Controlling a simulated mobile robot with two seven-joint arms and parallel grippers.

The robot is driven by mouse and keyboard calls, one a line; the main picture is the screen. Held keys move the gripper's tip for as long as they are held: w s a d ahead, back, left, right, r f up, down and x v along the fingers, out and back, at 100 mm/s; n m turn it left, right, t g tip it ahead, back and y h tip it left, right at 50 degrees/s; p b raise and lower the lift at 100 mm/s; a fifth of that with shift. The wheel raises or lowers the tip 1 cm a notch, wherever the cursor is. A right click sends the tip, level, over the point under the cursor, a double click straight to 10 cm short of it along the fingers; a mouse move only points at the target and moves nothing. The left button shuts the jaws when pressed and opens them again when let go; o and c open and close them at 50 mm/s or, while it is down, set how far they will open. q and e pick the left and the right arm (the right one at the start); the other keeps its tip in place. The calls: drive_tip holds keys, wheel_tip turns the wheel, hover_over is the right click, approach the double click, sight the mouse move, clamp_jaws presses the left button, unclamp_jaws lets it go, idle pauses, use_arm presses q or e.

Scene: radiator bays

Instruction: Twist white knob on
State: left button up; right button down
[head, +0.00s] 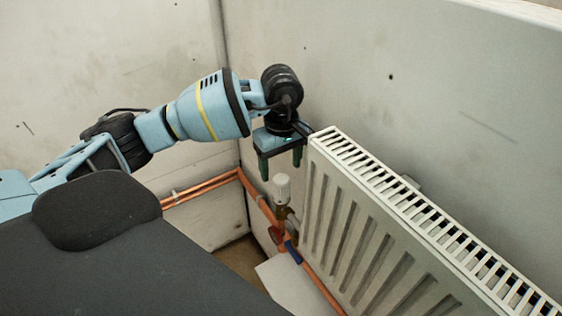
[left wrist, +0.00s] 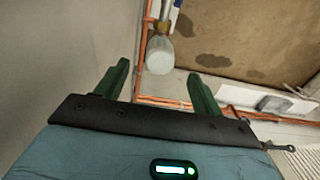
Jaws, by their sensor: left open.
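The left gripper (left wrist: 158,75) is open and empty there. I cannot tell the exact gap between the fingertips and the knob. My right gripper is not in view.
The white radiator (head: 375,225) stands close to the right of the gripper along the wall. Copper pipes (head: 205,188) run low along the walls and past the valve. A red handle (head: 276,235) and a blue handle (head: 292,252) sit below the knob.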

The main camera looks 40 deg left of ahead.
sight(281, 188)
use_arm(q)
wheel_tip(281, 188, down, 6)
drive_tip(key=shift+f, duration=0.85)
drive_tip(key=shift+c, duration=0.3)
drive_tip(key=c, duration=1.1)
drive_tip(key=shift+o, duration=0.2)
drive_tip(key=shift+f, duration=0.2)
